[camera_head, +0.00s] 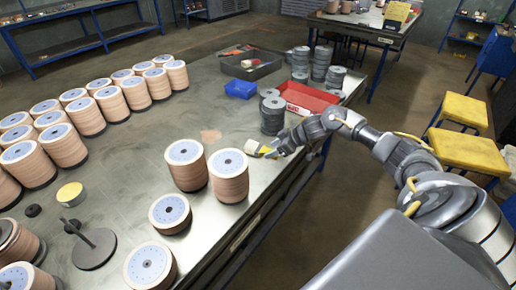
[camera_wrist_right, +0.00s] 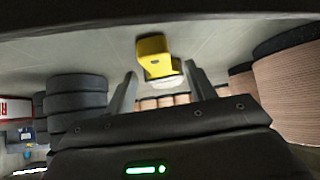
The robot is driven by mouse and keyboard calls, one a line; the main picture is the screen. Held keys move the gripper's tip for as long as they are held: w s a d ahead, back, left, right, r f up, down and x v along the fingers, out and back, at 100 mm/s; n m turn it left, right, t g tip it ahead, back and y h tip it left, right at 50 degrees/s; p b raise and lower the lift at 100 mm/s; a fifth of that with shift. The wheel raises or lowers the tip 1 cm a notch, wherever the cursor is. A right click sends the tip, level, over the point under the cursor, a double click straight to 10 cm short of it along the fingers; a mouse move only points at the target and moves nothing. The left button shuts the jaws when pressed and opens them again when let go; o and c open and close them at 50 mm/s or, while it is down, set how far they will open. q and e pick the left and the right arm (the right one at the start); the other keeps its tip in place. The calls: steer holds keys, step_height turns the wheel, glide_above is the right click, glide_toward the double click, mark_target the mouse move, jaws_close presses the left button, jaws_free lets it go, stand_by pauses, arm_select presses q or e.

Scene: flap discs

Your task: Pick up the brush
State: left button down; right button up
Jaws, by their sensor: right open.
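The brush (camera_head: 264,150) lies on the metal table beside a tall stack of discs, right at my right gripper. It looks yellow with a pale end. In the right wrist view the brush (camera_wrist_right: 153,55) shows ahead of the fingers, with its pale part near the gap between the fingertips. My right gripper (camera_head: 275,150) is low over the table near the right edge. In the right wrist view the right gripper (camera_wrist_right: 161,70) has its two fingers apart, with nothing clamped between them. Whether a finger touches the brush cannot be told. My left gripper is out of view.
Tall disc stacks (camera_head: 229,177) stand just left of the brush. A spindle stand (camera_head: 94,249) is at the front left. The table's middle is fairly clear.

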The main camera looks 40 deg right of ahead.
steer(key=shift+x, duration=1.2)
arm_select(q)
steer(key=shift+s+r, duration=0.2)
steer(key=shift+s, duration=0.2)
arm_select(e)
steer(key=shift+r, duration=0.1)
steer(key=c, duration=1.1)
steer(key=shift+o, duration=0.2)
